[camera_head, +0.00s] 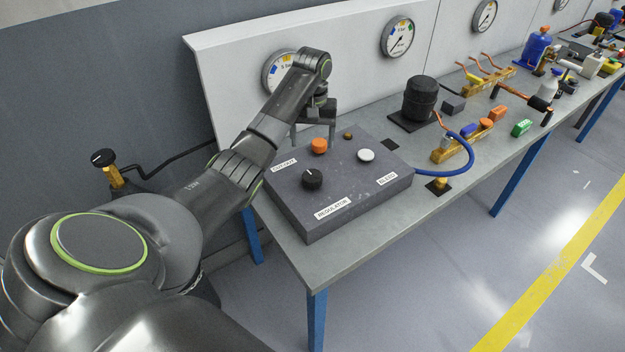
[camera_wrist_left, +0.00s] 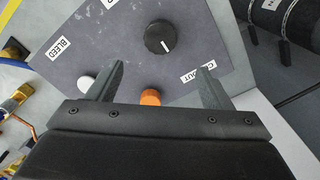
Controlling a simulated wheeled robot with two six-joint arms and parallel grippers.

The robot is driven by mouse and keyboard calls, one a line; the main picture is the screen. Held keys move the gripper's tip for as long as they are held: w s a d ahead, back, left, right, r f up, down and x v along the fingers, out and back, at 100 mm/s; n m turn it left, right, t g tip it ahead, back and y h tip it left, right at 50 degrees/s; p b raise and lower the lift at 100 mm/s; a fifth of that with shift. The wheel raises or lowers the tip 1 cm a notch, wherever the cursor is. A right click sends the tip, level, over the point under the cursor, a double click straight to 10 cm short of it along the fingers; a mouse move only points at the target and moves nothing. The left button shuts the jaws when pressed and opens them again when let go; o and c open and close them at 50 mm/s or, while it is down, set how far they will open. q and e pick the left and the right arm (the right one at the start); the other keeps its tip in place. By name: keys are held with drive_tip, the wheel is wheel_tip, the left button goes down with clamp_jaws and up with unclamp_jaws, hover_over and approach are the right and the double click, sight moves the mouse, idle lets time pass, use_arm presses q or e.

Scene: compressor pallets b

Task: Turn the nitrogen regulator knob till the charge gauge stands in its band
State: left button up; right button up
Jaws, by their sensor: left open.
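The regulator knob (camera_head: 312,179) is black and round, near the REGULATOR label on a dark grey control box (camera_head: 345,206). In the left wrist view the black knob (camera_wrist_left: 160,37) shows a white pointer line and lies beyond my fingertips. My left gripper (camera_head: 315,140) is open over the back of the box, fingers down; in the wrist view its two fingers (camera_wrist_left: 163,80) are apart with nothing held. An orange knob (camera_head: 319,146) sits near the gripper, by the CUTOUT label. The nearest wall gauge (camera_head: 274,72) is partly hidden by my left arm, so its needle cannot be read.
A white knob (camera_head: 366,155) by the BLEED label and a small brass knob (camera_head: 347,136) stand on the box. A blue hose (camera_head: 470,160) curves off its right side. A black compressor (camera_head: 420,98) stands behind. Bench space in front of the box is narrow but clear.

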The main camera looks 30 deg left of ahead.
sight(312, 175)
use_arm(q)
wheel_tip(312, 175, down, 4)
drive_tip(key=shift+r+b, duration=0.25)
drive_tip(key=shift+b, duration=0.65)
wheel_tip(312, 175, down, 7)
drive_tip(key=shift+f+p, duration=0.1)
drive_tip(key=shift+p, duration=0.7)
drive_tip(key=shift+f, duration=0.85)
use_arm(e)
drive_tip(key=shift+a+f, duration=0.25)
drive_tip(key=shift+f, duration=0.2)
use_arm(q)
drive_tip(key=shift+r, duration=0.1)
drive_tip(key=c, duration=1)
use_arm(e)
drive_tip(key=shift+d, duration=0.2)
